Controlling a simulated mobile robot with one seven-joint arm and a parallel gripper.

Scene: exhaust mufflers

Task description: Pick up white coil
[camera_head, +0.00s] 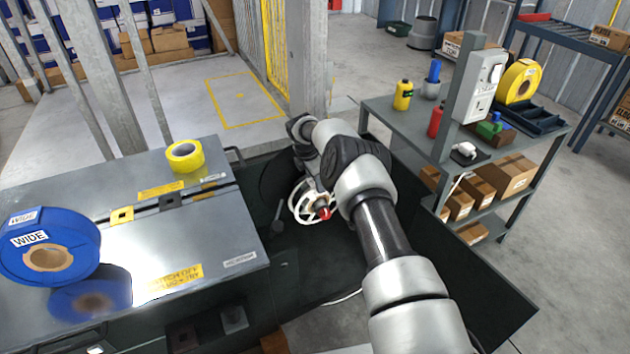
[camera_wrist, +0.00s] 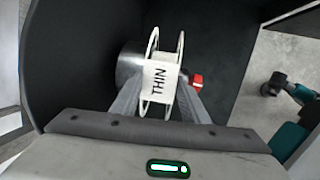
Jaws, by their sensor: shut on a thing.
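The white coil (camera_wrist: 160,80) is a spool with thin white rims and a label reading "THIN". My gripper (camera_wrist: 160,100) is shut on it, with one finger on each side in the wrist view. In the head view the white coil (camera_head: 301,203) shows beside the end of my arm, above a dark bin-like space. My gripper (camera_head: 318,200) is partly hidden there by my own arm.
A metal bench (camera_head: 215,255) at left carries a blue "WIDE" coil (camera_head: 75,235) and a yellow coil (camera_head: 185,156). A grey shelf (camera_head: 405,125) at right holds bottles, a large yellow coil (camera_head: 519,82) and boxes. A dark panel (camera_head: 480,290) stands at lower right.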

